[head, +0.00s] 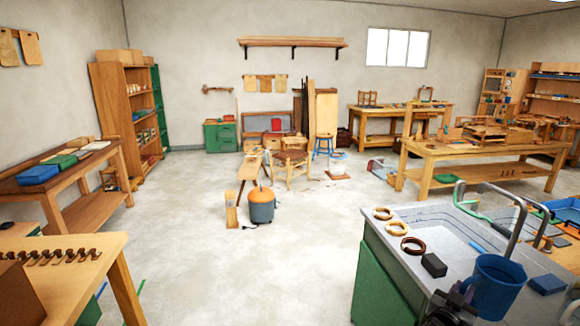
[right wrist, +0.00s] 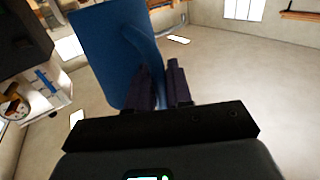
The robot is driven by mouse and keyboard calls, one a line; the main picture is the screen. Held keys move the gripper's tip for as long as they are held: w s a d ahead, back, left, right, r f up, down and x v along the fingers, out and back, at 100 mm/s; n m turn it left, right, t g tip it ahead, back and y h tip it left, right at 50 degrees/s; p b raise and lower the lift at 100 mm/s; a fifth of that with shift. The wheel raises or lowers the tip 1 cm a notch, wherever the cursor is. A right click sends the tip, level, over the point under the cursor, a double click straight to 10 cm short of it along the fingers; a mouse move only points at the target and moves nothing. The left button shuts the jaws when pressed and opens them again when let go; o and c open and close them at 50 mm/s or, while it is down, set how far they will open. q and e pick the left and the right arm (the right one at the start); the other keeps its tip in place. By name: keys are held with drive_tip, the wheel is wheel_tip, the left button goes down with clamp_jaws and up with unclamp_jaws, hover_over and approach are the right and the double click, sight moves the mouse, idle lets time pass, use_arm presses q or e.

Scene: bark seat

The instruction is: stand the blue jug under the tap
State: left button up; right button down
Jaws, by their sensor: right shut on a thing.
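The blue jug (head: 494,292) is at the lower right of the head view, over the near part of the grey sink counter (head: 400,262). It looks roughly upright, and I cannot tell whether its base touches the counter. My right gripper (head: 458,298) is at the jug's left side. In the right wrist view its fingers (right wrist: 162,88) are shut on the handle of the jug (right wrist: 105,55). The bent grey metal tap pipe (head: 518,226) rises just behind the jug, with a green length beside it. My left gripper is not in view.
Rings (head: 412,245) and a dark block (head: 434,265) lie on the counter left of the jug. A blue tray (head: 565,210) is at the right edge.

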drive_tip(key=s+a+f+n+t+y, duration=0.55)
drive_tip(key=s+a+f, duration=0.25)
drive_tip(key=a, duration=0.3)
drive_tip(key=s+a+n+y+p, duration=0.1)
drive_tip(key=s+a+n+y, duration=0.3)
drive_tip(key=s+a+y, duration=0.55)
use_arm(q)
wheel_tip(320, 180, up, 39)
drive_tip(key=p, duration=3.7)
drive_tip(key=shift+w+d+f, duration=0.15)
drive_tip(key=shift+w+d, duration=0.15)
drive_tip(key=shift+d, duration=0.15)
use_arm(e)
drive_tip(key=s+r, duration=0.2)
drive_tip(key=r, duration=1.1)
drive_tip(key=s+r+h, duration=0.1)
drive_tip(key=s+r, duration=0.1)
drive_tip(key=r, duration=1.2)
drive_tip(key=shift+s+a+h, duration=0.3)
drive_tip(key=shift+s+a, duration=0.05)
drive_tip(key=shift+f+t, duration=0.1)
drive_tip(key=shift+t, duration=0.15)
